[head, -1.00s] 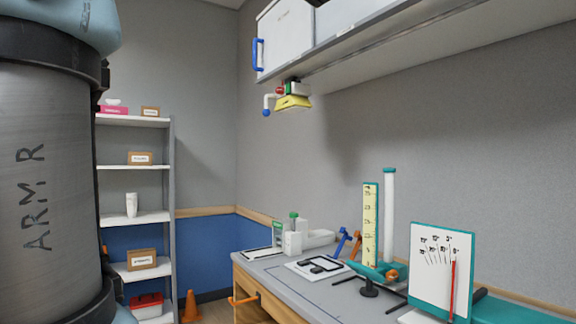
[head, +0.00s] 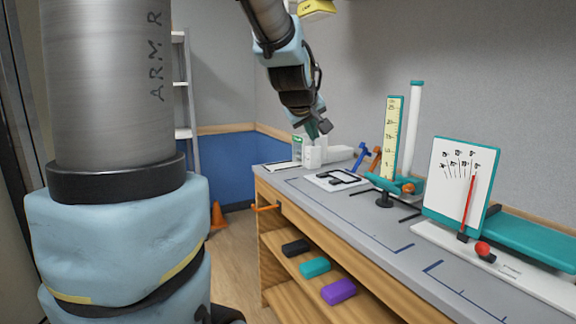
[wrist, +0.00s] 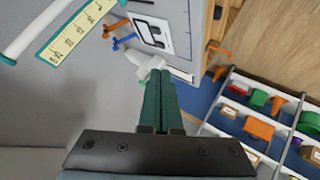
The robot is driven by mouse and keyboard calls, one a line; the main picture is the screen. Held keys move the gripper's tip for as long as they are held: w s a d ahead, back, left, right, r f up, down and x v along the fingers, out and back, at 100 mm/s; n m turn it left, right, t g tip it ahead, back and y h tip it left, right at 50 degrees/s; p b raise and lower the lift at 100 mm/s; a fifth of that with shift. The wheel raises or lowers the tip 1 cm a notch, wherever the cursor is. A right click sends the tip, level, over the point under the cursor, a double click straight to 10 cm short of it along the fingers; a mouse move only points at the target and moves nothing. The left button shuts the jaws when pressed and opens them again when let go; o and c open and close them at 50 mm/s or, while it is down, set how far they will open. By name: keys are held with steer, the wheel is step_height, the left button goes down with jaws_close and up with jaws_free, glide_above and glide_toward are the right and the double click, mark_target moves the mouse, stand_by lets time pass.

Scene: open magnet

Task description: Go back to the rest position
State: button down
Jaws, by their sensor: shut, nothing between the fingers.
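My gripper (head: 318,129) is in the upper middle of the head view, in the air in front of the back wall and above the far end of the workbench. In the wrist view its two green fingers (wrist: 161,88) lie together, shut and empty. Behind them in the wrist view is a white device (wrist: 146,62) on the bench. In the head view the gripper's tips overlap the white and green device (head: 313,155); I cannot tell the gap, but nothing is held.
The workbench (head: 350,215) carries a yellow scale (head: 391,135), a white column (head: 412,130) and a chart board (head: 458,180) with a red pointer. Black, teal and purple blocks (head: 339,291) lie on its lower shelf. An orange cone (head: 218,217) stands on the floor, left of the bench.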

steer(key=s+a+f+m+g+y, duration=0.1)
steer(key=s+a+f+g, duration=0.1)
steer(key=s+a+f, duration=0.2)
steer(key=s+a+f+m+g+y, duration=0.1)
steer(key=s+a+f+m+g, duration=0.1)
steer(key=s+f, duration=0.7)
steer(key=s+a+f+m+g+y, duration=0.1)
steer(key=s+a+f+m+g, duration=0.1)
steer(key=s+a+f+g, duration=0.2)
step_height(320, 180, down, 4)
steer(key=s+a, duration=0.2)
steer(key=shift+s+a+f, duration=0.25)
steer(key=shift+a, duration=0.15)
steer(key=c, duration=1.6)
jaws_free()
